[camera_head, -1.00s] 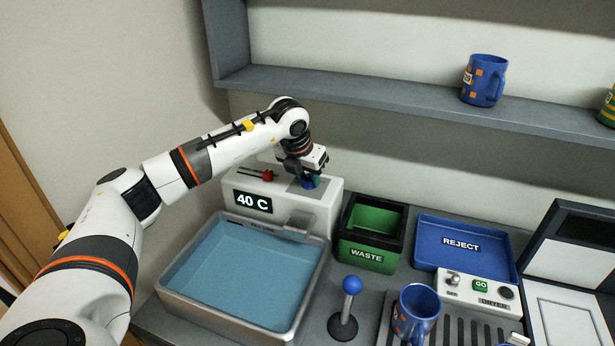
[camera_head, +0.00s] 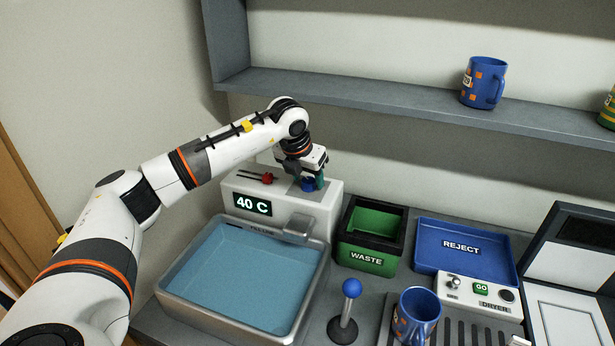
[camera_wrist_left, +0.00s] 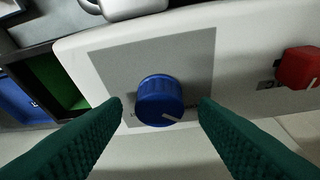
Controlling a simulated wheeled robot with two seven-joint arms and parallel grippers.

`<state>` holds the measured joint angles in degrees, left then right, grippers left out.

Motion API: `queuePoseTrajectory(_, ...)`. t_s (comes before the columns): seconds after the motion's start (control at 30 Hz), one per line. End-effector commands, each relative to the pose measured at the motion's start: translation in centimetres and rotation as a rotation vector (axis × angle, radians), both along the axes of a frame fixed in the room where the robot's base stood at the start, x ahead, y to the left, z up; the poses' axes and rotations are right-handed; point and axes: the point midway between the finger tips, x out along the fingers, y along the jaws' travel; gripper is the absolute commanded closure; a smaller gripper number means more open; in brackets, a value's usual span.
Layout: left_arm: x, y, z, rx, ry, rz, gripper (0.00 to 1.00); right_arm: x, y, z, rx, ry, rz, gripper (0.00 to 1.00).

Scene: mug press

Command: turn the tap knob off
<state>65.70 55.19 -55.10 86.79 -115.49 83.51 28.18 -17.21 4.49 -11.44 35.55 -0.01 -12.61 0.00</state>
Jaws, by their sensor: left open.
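The blue tap knob (camera_wrist_left: 160,100) sits on a grey panel on top of the white tap unit, with a white pointer line on it, in the left wrist view. In the head view the knob (camera_head: 308,185) shows under my left gripper (camera_head: 313,180). The green fingers of my left gripper (camera_wrist_left: 160,112) are open on either side of the knob, with a gap visible on both sides. The white tap unit (camera_head: 290,205) shows a 40 C display (camera_head: 252,204) on its front. My right gripper is not in view.
A red knob (camera_wrist_left: 300,68) is beside the blue one. A basin of water (camera_head: 240,275) lies in front of the tap unit. The green waste bin (camera_head: 368,262), blue reject tray (camera_head: 465,225), blue-topped lever (camera_head: 351,288) and a blue mug (camera_head: 418,305) stand to the right.

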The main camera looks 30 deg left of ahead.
Motion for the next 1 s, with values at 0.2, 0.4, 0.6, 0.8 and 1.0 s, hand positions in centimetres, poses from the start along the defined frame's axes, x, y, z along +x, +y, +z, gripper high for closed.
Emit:
queuePoseTrajectory(0.2, -1.4, 0.0, 3.4, 0.000, -0.008, 0.000, 0.46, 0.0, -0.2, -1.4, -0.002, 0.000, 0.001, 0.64)
queuePoseTrajectory(0.4, -3.0, -0.1, 7.4, -0.001, -0.008, 0.001, 0.46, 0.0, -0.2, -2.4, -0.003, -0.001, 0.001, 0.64)
queuePoseTrajectory(0.6, -4.1, -0.2, 10.0, 0.000, -0.006, 0.001, 0.46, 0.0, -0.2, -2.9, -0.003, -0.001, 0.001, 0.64)
queuePoseTrajectory(0.8, -4.4, -0.2, 10.7, 0.000, -0.004, 0.001, 0.46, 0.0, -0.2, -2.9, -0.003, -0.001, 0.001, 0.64)
queuePoseTrajectory(1.0, -4.4, -0.2, 10.7, 0.000, -0.004, 0.001, 0.46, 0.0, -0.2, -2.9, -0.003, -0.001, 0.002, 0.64)
